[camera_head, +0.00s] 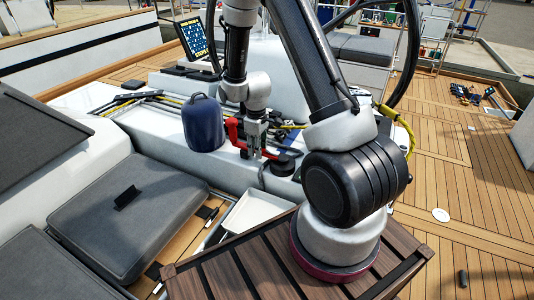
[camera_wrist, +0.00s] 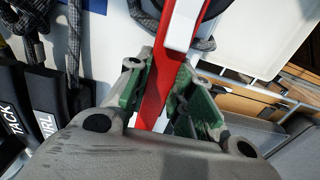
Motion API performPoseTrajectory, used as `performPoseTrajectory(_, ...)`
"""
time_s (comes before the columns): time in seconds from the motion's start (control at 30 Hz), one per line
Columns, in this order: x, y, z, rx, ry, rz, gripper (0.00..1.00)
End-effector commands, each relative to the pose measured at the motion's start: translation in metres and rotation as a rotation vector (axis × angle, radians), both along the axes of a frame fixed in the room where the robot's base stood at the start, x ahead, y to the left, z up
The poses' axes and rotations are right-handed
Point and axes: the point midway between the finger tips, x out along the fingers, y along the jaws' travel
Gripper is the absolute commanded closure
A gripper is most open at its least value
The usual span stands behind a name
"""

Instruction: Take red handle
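The red handle (camera_wrist: 160,82) is a long red bar with a white patch near its upper part in the wrist view. It runs between the green-padded fingers of my gripper (camera_wrist: 165,85). The pads lie close against both sides of the bar, with no clear gap, so my gripper looks shut on it. In the head view the red handle (camera_head: 234,133) shows left of my gripper (camera_head: 254,152), which points down over the white cockpit top. My fingers hide part of the handle there.
A dark blue rounded container (camera_head: 203,124) stands just left of my gripper. A black winch (camera_head: 282,165) sits just right of it. Ropes (camera_head: 150,96) lie behind. Black clutch levers marked TACK (camera_wrist: 20,120) are at left in the wrist view. A grey cushion (camera_head: 130,215) lies front left.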

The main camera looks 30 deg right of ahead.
Motion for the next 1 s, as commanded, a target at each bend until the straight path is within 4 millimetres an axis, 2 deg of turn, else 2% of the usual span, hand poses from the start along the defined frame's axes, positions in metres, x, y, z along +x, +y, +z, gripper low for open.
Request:
performPoseTrajectory(0.37, 0.000, 0.000, 0.002, 0.000, -0.001, 0.000, 1.00)
performPoseTrajectory(1.0, 0.001, 0.000, 0.035, 0.000, -0.001, 0.000, 1.00)
